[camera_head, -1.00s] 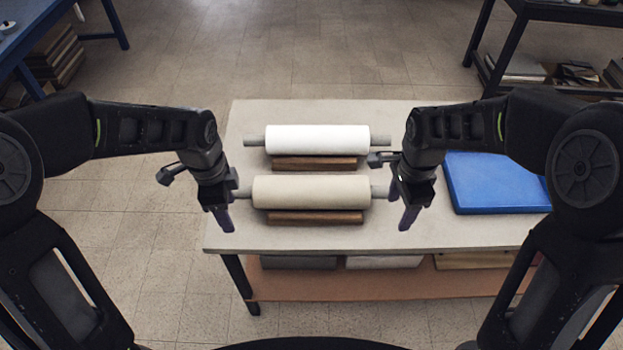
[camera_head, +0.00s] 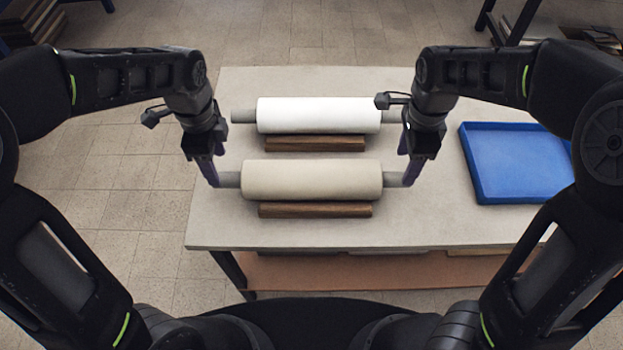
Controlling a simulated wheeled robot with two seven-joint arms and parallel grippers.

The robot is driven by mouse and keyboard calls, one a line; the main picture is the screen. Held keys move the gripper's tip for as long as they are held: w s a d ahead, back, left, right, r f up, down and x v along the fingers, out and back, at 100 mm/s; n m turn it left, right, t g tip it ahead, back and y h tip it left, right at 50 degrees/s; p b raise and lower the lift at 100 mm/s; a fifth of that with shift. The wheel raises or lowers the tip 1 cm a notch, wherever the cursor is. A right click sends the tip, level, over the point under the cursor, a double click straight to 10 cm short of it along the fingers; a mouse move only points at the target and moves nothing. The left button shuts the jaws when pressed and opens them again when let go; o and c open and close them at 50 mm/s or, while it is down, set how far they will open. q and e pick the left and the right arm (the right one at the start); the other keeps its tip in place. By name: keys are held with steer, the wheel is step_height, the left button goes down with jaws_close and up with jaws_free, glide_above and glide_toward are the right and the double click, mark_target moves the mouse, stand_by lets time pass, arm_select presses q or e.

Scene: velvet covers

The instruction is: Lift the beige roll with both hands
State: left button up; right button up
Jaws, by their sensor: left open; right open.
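The beige roll (camera_head: 312,180) lies across a brown wooden rest (camera_head: 315,210) on the table, with a grey core end sticking out on each side. My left gripper (camera_head: 213,178) is open at the roll's left core end. My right gripper (camera_head: 408,178) is open at the right core end. The fingers overlap the tips of the core ends in the picture. I cannot tell whether they touch or surround them.
A white roll (camera_head: 318,115) lies on its own wooden rest (camera_head: 314,144) just behind the beige one. A blue tray (camera_head: 481,178) sits at the right of the grey table (camera_head: 300,233). The table's front strip is clear. A lower shelf (camera_head: 350,270) shows below.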

mark_target(220, 175)
arm_select(q)
steer(key=shift+s, duration=0.1)
arm_select(e)
steer(key=shift+s+r, duration=0.1)
arm_select(q)
steer(key=shift+f, duration=3.85)
arm_select(e)
steer(key=shift+f, duration=3.95)
arm_select(q)
jaws_close()
arm_select(e)
jaws_close()
steer(key=shift+r, duration=0.1)
